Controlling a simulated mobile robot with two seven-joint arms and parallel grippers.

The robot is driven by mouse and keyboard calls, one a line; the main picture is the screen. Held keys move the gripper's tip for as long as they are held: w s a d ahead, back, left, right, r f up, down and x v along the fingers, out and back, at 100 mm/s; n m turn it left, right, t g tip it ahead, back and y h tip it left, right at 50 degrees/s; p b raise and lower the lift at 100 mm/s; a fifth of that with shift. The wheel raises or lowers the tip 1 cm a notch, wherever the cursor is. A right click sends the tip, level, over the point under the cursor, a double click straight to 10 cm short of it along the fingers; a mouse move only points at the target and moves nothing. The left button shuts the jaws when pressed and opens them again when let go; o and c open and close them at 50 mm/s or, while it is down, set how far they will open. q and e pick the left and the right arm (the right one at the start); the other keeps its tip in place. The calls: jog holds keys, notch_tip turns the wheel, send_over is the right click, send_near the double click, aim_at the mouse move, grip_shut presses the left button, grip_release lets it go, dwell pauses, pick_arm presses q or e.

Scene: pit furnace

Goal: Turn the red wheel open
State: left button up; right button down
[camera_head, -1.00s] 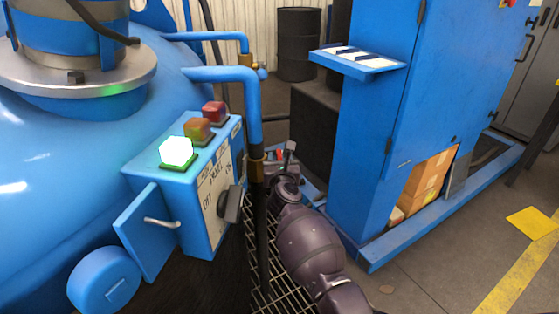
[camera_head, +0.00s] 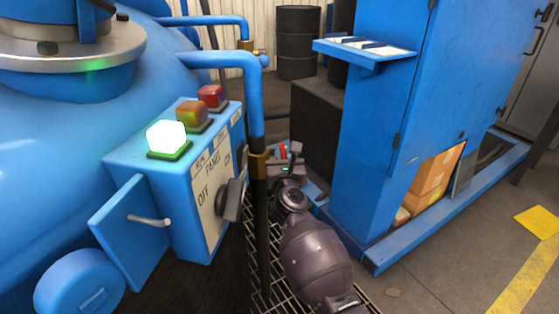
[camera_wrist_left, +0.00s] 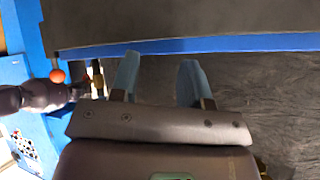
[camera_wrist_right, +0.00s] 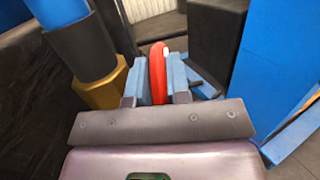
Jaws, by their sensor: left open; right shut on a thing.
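The red wheel (camera_wrist_right: 157,62) shows edge-on as a narrow red strip between the two blue-grey fingers of my right gripper (camera_wrist_right: 158,84) in the right wrist view. The fingers are shut on it. In the head view my right gripper (camera_head: 287,160) is small, just right of a dark vertical pipe, with a bit of red at the wheel (camera_head: 282,152); most of the wheel is hidden. My left gripper (camera_wrist_left: 158,75) shows in the left wrist view with its fingers apart and nothing between them. It is out of the head view.
A blue control box (camera_head: 180,190) with a lit lamp, a knob and an open flap stands left of my right arm. A blue pipe (camera_head: 255,100) runs down close beside the gripper. A blue cabinet (camera_head: 390,130) stands to the right.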

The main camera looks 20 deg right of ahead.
notch_tip(320, 180, down, 2)
jog(key=shift+s+f+b, duration=0.15)
jog(key=shift+b, duration=0.5)
jog(key=shift+s+t+b, duration=0.1)
jog(key=shift+t+b, duration=0.6)
jog(key=shift+b, duration=0.45)
jog(key=shift+s+a+r+t+h+b, duration=0.15)
jog(key=shift+r+t+h+b, duration=0.4)
jog(key=shift+t+b, duration=0.35)
pick_arm(q)
jog(key=shift+s+a+f+n+t, duration=0.1)
jog(key=shift+a+f+n+t, duration=0.15)
jog(key=shift+t, duration=0.4)
jog(key=shift+s+a+f+n+t, duration=0.15)
jog(key=shift+a+n+t, duration=0.2)
jog(key=shift+t, duration=0.3)
pick_arm(e)
jog(key=shift+s+f+t, duration=0.1)
jog(key=shift+f+t, duration=0.05)
jog(key=shift+t, duration=0.55)
pick_arm(q)
jog(key=shift+w+r, duration=0.1)
jog(key=shift+w, duration=0.05)
pick_arm(e)
jog(key=shift+s+t+h, duration=0.1)
jog(key=shift+t+h, duration=0.15)
jog(key=shift+t, duration=0.15)
